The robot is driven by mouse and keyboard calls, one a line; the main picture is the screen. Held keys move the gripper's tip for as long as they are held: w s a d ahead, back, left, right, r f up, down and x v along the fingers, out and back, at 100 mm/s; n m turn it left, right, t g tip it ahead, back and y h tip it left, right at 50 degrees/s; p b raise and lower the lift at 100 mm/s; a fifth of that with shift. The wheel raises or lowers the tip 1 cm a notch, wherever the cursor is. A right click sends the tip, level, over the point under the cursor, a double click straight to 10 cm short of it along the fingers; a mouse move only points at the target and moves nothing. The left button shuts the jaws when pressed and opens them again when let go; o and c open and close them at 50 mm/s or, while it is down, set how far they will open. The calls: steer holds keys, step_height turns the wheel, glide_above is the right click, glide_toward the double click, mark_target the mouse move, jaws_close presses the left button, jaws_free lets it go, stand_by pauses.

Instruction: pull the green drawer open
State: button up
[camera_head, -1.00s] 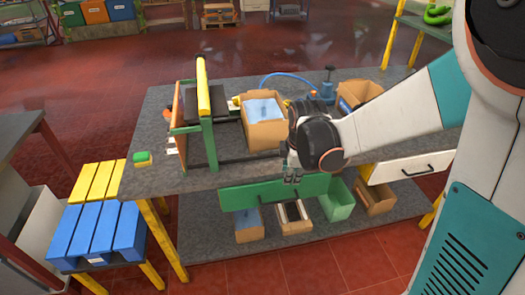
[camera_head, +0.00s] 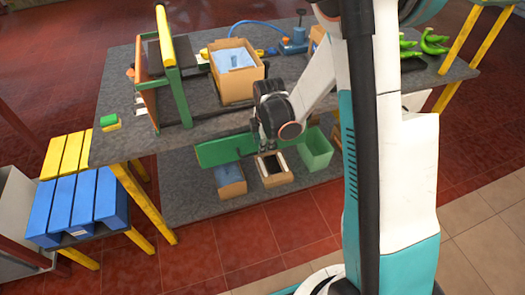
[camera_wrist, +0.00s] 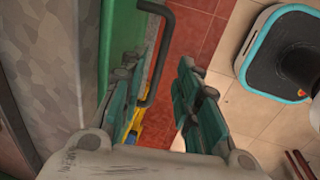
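The green drawer (camera_head: 222,150) is under the grey workbench, and its front shows in the head view. Its right end is hidden behind my arm. In the wrist view the green drawer front (camera_wrist: 122,35) is at upper left, with a dark bar handle (camera_wrist: 165,45) standing off it. My gripper (camera_wrist: 162,95) is open. One finger is on the drawer side of the handle and the other on its outer side, so the bar appears between them. I see no clear contact. In the head view my gripper (camera_head: 264,149) is small, at the drawer's right part.
The grey workbench (camera_head: 200,130) carries a cardboard box (camera_head: 236,85) and a green-and-yellow frame (camera_head: 175,90). Open bins, including a light green bin (camera_head: 316,150), stand on the shelf below. A blue-and-yellow slatted stand (camera_head: 75,205) is at left. Tiled floor in front is clear.

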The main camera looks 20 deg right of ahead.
steer(key=shift+w+f+b, duration=0.2)
steer(key=shift+f+b, duration=0.05)
steer(key=shift+f, duration=0.65)
steer(key=shift+w+f+b, duration=0.15)
steer(key=shift+f+b, duration=0.1)
steer(key=shift+f, duration=0.6)
jaws_close()
